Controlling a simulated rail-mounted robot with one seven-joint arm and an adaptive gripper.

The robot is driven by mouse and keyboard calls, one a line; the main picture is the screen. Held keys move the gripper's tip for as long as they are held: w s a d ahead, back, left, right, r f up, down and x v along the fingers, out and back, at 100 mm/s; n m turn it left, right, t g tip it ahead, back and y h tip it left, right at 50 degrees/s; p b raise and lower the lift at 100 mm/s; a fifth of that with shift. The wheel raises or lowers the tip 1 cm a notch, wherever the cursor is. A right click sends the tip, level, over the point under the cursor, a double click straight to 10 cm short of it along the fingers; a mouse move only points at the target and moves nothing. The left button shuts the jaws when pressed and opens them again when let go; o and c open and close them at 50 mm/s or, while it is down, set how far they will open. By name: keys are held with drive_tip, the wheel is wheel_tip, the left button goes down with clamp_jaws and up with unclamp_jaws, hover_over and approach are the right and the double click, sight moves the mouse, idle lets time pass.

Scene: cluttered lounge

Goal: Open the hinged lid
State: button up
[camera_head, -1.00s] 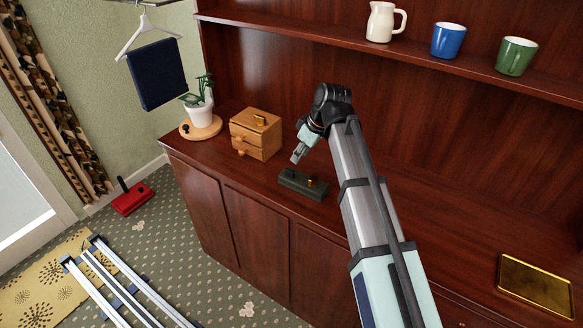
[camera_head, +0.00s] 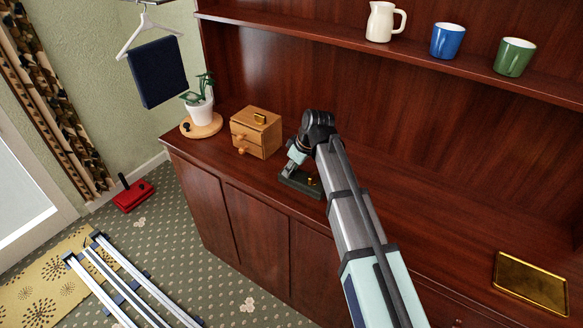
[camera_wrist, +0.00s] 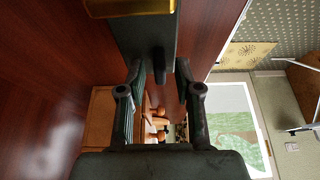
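In the wrist view the block (camera_wrist: 145,38) is at the top, with a brass piece (camera_wrist: 130,6) and a black upright peg (camera_wrist: 159,64). My gripper (camera_head: 288,171) is low at the left end of the block. In the wrist view my gripper (camera_wrist: 160,70) is open, its fingers either side of the peg with gaps visible. I cannot tell which part is a hinged lid.
A small wooden chest (camera_head: 256,138) with round knobs and a brass piece on top stands just left of the block. A potted plant (camera_head: 200,110) stands farther left. A brass tray (camera_head: 530,284) lies far right. A shelf with mugs runs above.

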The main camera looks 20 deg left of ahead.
clamp_jaws()
drive_tip(key=shift+w, duration=0.1)
drive_tip(key=shift+w+d+r+m+g+y+p, duration=0.1)
drive_tip(key=shift+w+r+m+g+y+p, duration=0.15)
drive_tip(key=shift+w+g+p, duration=0.45)
drive_tip(key=shift+w+d+r+m+g+y+p, duration=0.15)
drive_tip(key=shift+w+r+g+y+p, duration=0.2)
drive_tip(key=shift+g, duration=0.55)
drive_tip(key=shift+w+d+r+g+y, duration=0.15)
drive_tip(key=shift+w+g+y, duration=0.15)
drive_tip(key=shift+w+g, duration=0.55)
drive_tip(key=shift+w+d+m+g+y+p, duration=0.15)
drive_tip(key=shift+w+m+g+y+p, duration=0.1)
drive_tip(key=shift+g, duration=0.4)
drive_tip(key=shift+w+d+m+g+y+p, duration=0.15)
drive_tip(key=shift+m+g, duration=0.1)
drive_tip(key=shift+g, duration=0.35)
